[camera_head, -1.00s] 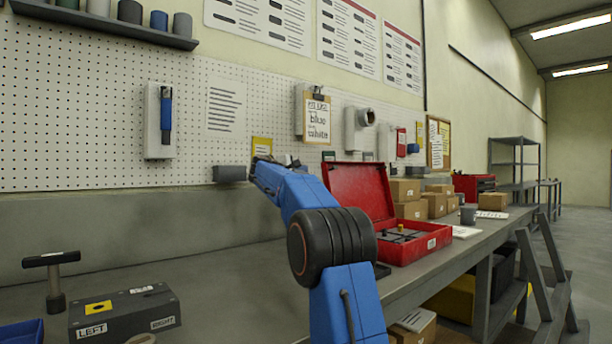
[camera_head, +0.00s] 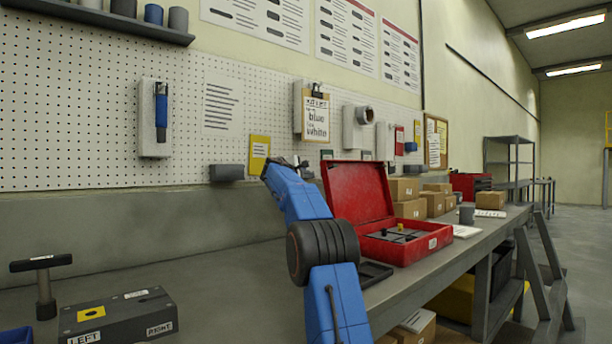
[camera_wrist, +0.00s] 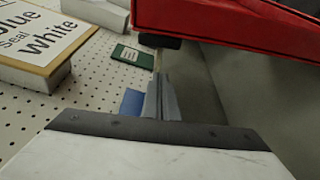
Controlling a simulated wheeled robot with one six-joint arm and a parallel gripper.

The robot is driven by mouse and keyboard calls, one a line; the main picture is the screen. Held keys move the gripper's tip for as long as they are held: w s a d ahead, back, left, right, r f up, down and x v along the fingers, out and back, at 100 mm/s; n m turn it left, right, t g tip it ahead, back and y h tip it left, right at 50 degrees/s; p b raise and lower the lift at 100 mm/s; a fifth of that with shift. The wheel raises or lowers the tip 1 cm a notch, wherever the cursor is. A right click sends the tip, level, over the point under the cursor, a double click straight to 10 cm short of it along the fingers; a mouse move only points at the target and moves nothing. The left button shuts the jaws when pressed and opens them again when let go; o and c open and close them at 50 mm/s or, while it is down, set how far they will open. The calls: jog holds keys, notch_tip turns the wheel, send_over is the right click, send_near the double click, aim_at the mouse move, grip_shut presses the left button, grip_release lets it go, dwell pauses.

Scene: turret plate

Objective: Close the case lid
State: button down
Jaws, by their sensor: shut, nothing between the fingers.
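The red case (camera_head: 408,246) sits on the bench with its lid (camera_head: 358,190) open, standing up and leaning back toward the wall. Black parts and a small yellow piece show inside the case. My gripper (camera_head: 304,168) is beside the lid's left edge, partly hidden by my blue arm. In the wrist view my gripper (camera_wrist: 160,85) is shut and empty, with its narrow fingers pointing up the picture. The red lid (camera_wrist: 230,22) crosses the top right there, close to the fingertips; whether they touch cannot be told.
A black tray (camera_head: 374,272) lies in front. The pegboard (camera_head: 60,110) with a clipboard (camera_head: 316,117) is behind.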

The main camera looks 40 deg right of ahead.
jog(key=shift+s+d+r, duration=0.15)
jog(key=shift+s+d, duration=0.05)
jog(key=shift+s, duration=0.4)
jog(key=shift+s+d+r, duration=0.15)
jog(key=shift+s, duration=0.45)
jog(key=shift+s+d+r, duration=0.15)
jog(key=shift+s+d, duration=0.05)
jog(key=shift+s, duration=0.4)
